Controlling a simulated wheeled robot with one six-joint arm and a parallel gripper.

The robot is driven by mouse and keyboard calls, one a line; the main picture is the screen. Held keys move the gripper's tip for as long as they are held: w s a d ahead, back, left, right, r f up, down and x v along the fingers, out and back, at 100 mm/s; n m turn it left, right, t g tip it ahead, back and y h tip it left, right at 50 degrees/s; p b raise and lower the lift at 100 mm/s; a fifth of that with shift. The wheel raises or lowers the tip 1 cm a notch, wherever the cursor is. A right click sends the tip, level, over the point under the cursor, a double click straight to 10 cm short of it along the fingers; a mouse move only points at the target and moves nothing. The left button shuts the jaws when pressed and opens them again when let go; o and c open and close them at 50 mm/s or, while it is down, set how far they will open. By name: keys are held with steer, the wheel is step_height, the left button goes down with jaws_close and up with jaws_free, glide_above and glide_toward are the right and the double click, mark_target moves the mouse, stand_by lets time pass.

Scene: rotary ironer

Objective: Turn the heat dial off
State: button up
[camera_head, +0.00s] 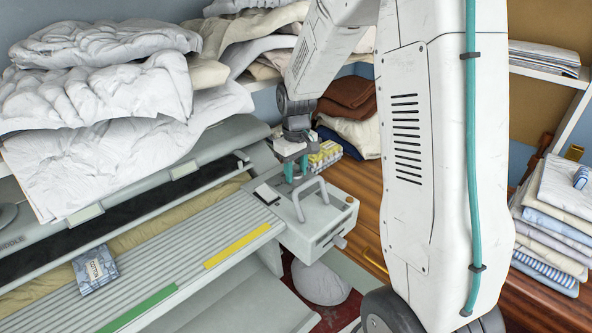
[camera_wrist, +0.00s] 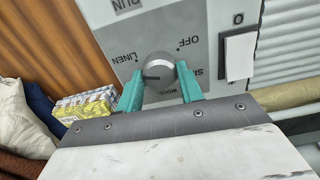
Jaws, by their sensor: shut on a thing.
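The heat dial (camera_wrist: 158,66) is a round grey knob on a grey panel in the wrist view. The words LINEN, OFF and WOOL and a partly covered word starting with S are printed around it. A dark mark on the knob points left, not at OFF, which is at its upper right. My gripper (camera_wrist: 160,76) has its two teal fingers shut on the dial, one on each side. In the head view, my gripper (camera_head: 295,172) reaches down to the end housing of the ironer (camera_head: 318,222); the dial is hidden there.
A white rocker switch (camera_wrist: 239,56) marked 0 lies right of the dial. A metal handle (camera_head: 312,196) stands on the housing near my gripper. A yellow-and-white box (camera_head: 325,154) is behind. White bedding (camera_head: 100,90) is piled at left, and folded linen (camera_head: 560,210) is at right.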

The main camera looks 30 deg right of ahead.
mark_target(296, 173)
steer(key=n, duration=0.4)
steer(key=shift+n, duration=0.3)
steer(key=n, duration=0.4)
steer(key=shift+n, duration=0.3)
steer(key=o, duration=1)
step_height(296, 173, up, 8)
steer(key=shift+f, duration=0.1)
stand_by(0.4)
